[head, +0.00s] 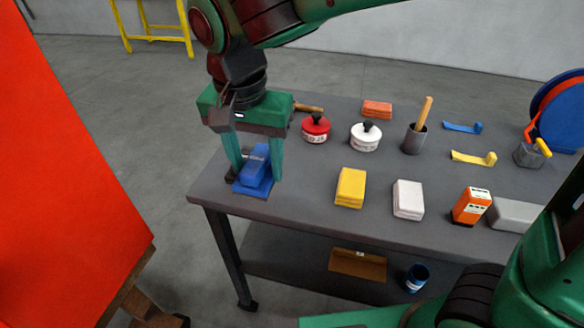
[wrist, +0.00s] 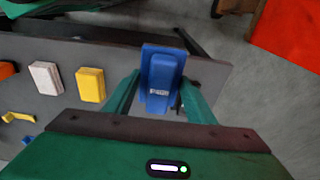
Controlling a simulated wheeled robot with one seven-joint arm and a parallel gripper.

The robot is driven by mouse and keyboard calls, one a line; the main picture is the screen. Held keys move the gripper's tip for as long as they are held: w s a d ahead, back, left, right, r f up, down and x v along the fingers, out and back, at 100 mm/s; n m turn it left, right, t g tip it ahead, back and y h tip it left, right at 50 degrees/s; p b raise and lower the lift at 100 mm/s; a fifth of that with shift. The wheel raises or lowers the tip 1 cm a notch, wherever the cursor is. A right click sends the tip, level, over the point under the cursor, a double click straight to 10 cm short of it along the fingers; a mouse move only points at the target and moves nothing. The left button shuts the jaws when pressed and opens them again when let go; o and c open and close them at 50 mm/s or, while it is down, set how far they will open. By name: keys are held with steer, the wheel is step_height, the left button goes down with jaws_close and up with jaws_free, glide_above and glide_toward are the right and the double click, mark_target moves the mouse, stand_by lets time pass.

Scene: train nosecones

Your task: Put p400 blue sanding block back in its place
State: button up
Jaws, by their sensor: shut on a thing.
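The blue sanding block (head: 257,162) is between the two green fingers of my gripper (head: 257,173), at the left front corner of the grey table. My gripper points down and is shut on the block. A flat, darker blue square (head: 244,190) lies on the tabletop directly under the block. I cannot tell whether the block touches it. In the wrist view the block (wrist: 160,72) shows a small pale label, not clearly readable, and sits between the fingertips (wrist: 160,92).
The grey table (head: 310,205) holds a yellow block (head: 350,187), a white block (head: 408,199), a red-lidded tin (head: 316,127), a white tin (head: 365,136), a grey cup (head: 415,139) and an orange box (head: 471,206). A large red panel (head: 60,200) stands left, apart from the table.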

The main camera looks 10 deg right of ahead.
glide_above(296, 181)
steer(key=f, duration=0.7)
steer(key=shift+s+a, duration=0.1)
steer(key=shift+s, duration=0.15)
steer(key=shift+f, duration=2)
steer(key=o, duration=1.3)
step_height(296, 181, up, 12)
steer(key=s, duration=0.1)
steer(key=shift+s+a, duration=0.2)
steer(key=shift+a, duration=0.05)
